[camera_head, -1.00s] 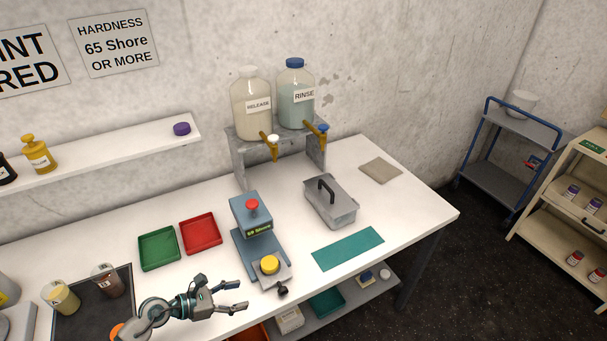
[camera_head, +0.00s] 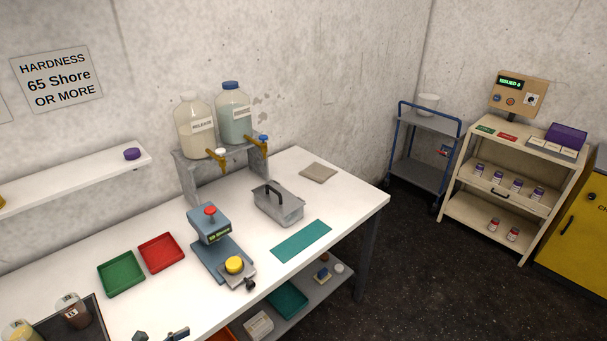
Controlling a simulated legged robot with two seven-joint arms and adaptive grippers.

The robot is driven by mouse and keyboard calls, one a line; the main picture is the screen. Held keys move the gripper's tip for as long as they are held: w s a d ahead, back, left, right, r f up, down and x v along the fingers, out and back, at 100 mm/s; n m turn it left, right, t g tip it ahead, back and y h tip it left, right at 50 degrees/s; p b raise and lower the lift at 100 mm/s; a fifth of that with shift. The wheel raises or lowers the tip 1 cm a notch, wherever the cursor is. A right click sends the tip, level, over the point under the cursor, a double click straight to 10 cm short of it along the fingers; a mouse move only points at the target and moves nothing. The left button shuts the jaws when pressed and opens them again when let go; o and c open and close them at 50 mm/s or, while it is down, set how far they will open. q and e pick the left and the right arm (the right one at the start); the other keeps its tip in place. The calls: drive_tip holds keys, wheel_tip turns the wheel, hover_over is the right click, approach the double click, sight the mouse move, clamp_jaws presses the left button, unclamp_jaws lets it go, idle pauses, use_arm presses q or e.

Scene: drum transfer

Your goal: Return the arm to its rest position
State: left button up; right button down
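The tip of my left gripper (camera_head: 162,336) shows at the bottom edge, over the front of the white bench (camera_head: 165,300). Nothing held shows there. It is left of and below the hardness tester (camera_head: 215,258), which has a yellow disc (camera_head: 234,265) on its stage. My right gripper is not in view.
Green tray (camera_head: 121,274), red tray (camera_head: 161,252), lidded metal box (camera_head: 279,206) and teal mat (camera_head: 301,241) lie on the bench. Release (camera_head: 195,128) and rinse (camera_head: 235,115) bottles stand behind. A blue cart (camera_head: 425,150) and beige shelf unit (camera_head: 510,190) stand right, beyond open floor.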

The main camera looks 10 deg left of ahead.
use_arm(q)
drive_tip(key=w+a+n+t+y, duration=0.25)
drive_tip(key=n+y, duration=0.35)
drive_tip(key=n, duration=0.6)
drive_tip(key=w+a+n+t+y, duration=0.15)
drive_tip(key=n+t+y, duration=0.3)
drive_tip(key=n, duration=0.75)
drive_tip(key=s+f+n+g+y, duration=0.4)
drive_tip(key=f+n+g, duration=0.2)
drive_tip(key=f+n, duration=0.3)
drive_tip(key=s+d+f+n+g+h, duration=0.35)
drive_tip(key=s+d+f+g, duration=0.2)
drive_tip(key=d, duration=0.25)
drive_tip(key=s+d+f+n+g+h, duration=0.2)
drive_tip(key=s+d+f+n+g, duration=0.2)
drive_tip(key=s+d, duration=0.4)
wheel_tip(320, 180, down, 25)
drive_tip(key=s+g, duration=0.1)
drive_tip(key=s+a+f+g, duration=0.1)
drive_tip(key=s+f, duration=1.4)
drive_tip(key=f, duration=0.1)
drive_tip(key=shift+s+a, duration=0.15)
drive_tip(key=shift+a, duration=0.25)
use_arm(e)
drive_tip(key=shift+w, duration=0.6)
